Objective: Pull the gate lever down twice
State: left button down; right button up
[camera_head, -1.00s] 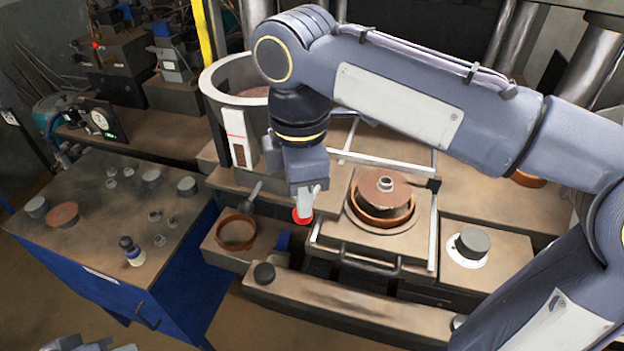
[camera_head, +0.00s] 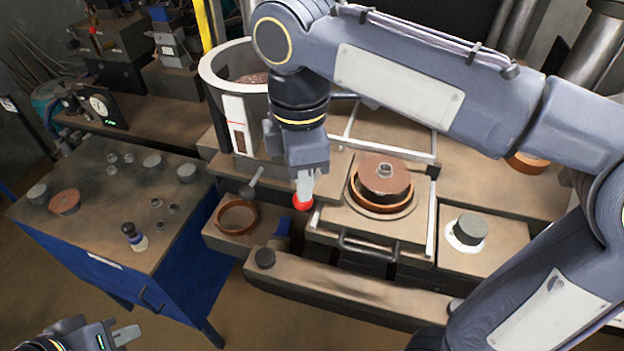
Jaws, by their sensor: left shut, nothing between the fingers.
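The gate lever's red knob (camera_head: 303,203) shows in the head view, left of the disc station; the rest of the lever is hidden. My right gripper (camera_head: 304,190) points down with its fingertips at the knob. One finger overlaps the knob, so I cannot tell whether the fingers are clamped on it. My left gripper (camera_head: 126,335) is at the bottom left edge, shut and empty, far from the lever. A brown disc on a dark stack (camera_head: 384,178) sits within an orange ring (camera_head: 381,207) right of the lever.
A large grey drum (camera_head: 222,75) stands behind my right gripper. A grey-knobbed lever (camera_head: 254,182) and an orange ring in a box (camera_head: 237,217) are to its left. A blue-sided table (camera_head: 105,225) with small parts is further left. A handle bar (camera_head: 368,248) is in front.

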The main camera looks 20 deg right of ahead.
notch_tip(320, 180, down, 9)
jog(key=b, duration=0.6)
dwell(0.7)
jog(key=shift+f, duration=0.1)
notch_tip(320, 180, up, 8)
jog(key=p, duration=0.7)
jog(key=shift+f+p, duration=0.1)
jog(key=shift+p, duration=0.2)
jog(key=shift+r, duration=1.2)
